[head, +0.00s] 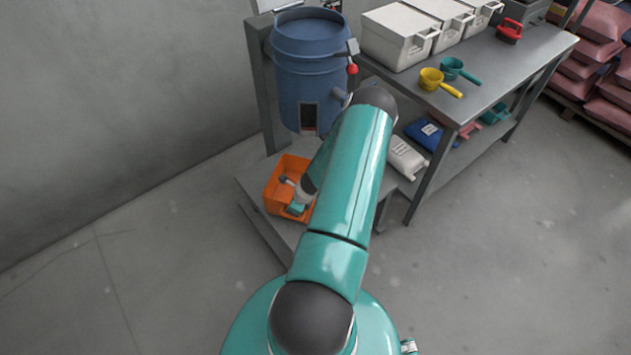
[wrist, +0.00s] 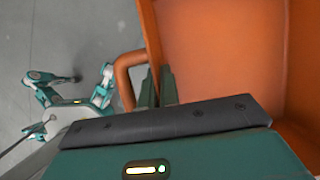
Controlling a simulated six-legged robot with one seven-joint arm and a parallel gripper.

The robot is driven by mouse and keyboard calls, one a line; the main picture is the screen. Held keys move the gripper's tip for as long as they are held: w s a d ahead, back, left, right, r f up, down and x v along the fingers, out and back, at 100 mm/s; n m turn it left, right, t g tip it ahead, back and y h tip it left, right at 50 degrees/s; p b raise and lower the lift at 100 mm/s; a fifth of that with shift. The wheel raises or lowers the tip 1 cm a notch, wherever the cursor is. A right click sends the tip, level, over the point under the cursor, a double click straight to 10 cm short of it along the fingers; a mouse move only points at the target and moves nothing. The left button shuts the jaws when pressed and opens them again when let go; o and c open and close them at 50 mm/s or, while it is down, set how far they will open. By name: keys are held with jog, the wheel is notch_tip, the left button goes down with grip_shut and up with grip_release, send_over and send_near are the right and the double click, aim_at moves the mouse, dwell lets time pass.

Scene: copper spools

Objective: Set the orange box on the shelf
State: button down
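The orange box (head: 277,196) sits on a low grey platform under the blue drum in the head view. It is open at the top. In the wrist view its orange interior (wrist: 220,50) fills the right side, and a looped orange handle (wrist: 126,75) sticks out from its left wall. In the head view my gripper (head: 297,208) is at the box's near side, partly covered by my arm.
A blue drum (head: 310,55) with a red-knobbed lever stands above the platform (head: 258,215). To the right, a grey bench (head: 490,65) holds white bins, yellow and teal scoops, and a red item. The right floor is clear.

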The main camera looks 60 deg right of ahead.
jog(key=s+d+m+h, duration=0.3)
jog(key=s+d+m, duration=0.25)
jog(key=s, duration=0.35)
jog(key=shift+m+g, duration=0.3)
jog(key=shift+m, duration=0.35)
jog(key=shift+w+d+f, duration=0.45)
jog(key=shift+w+d, duration=0.9)
jog(key=shift+w, duration=1.35)
jog(key=shift+w+d+f, duration=0.4)
jog(key=shift+w+d, duration=0.95)
jog(key=shift+w, duration=1.3)
jog(key=shift+w+d+f, duration=0.45)
jog(key=shift+w+d, duration=0.9)
jog(key=shift+w, duration=1.35)
jog(key=shift+f, duration=0.1)
jog(key=c, duration=1.6)
grip_release()
jog(key=shift+c, duration=0.2)
jog(key=v, duration=1.2)
jog(key=shift+d, duration=0.1)
